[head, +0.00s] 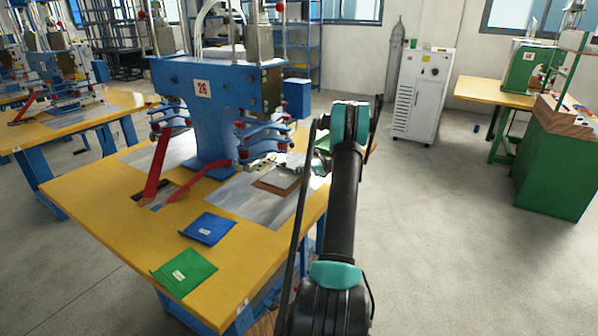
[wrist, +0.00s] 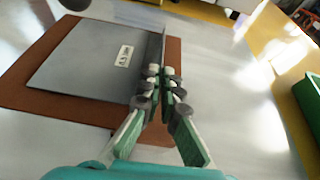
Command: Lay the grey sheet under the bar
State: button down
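The grey sheet (wrist: 85,62), with a small white label and an upturned lip along its right side, lies over the brown mat (wrist: 22,92) in the wrist view. In the head view the sheet (head: 287,174) shows small on the mat (head: 268,186), at the right side of the blue press (head: 210,100) marked 26. My gripper (wrist: 161,78) has its fingers together on the lip. In the head view my arm hides much of the gripper. The bar area of the press (head: 262,148) is above and left of the sheet; their exact overlap is unclear.
A blue sheet (head: 208,229) and a green sheet (head: 184,272) lie on the yellow table (head: 110,215) near its front. Red levers (head: 157,165) stick out from the press. A green object (wrist: 309,98) stands at the right edge of the wrist view. Floor right of the table is clear.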

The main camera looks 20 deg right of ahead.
jog(key=shift+f, duration=0.1)
dwell(0.6)
jog(key=c, duration=1.6)
grip_release()
jog(key=shift+c, duration=0.2)
jog(key=shift+r, duration=1.6)
jog(key=shift+s+d+r, duration=0.2)
jog(key=shift+s+d, duration=0.6)
jog(key=shift+s, duration=0.25)
jog(key=shift+s+d+r, duration=0.2)
jog(key=shift+s+d, duration=0.65)
jog(key=shift+s, duration=0.2)
jog(key=shift+s+d+r, duration=0.2)
jog(key=shift+s+d, duration=0.6)
jog(key=shift+s, duration=0.25)
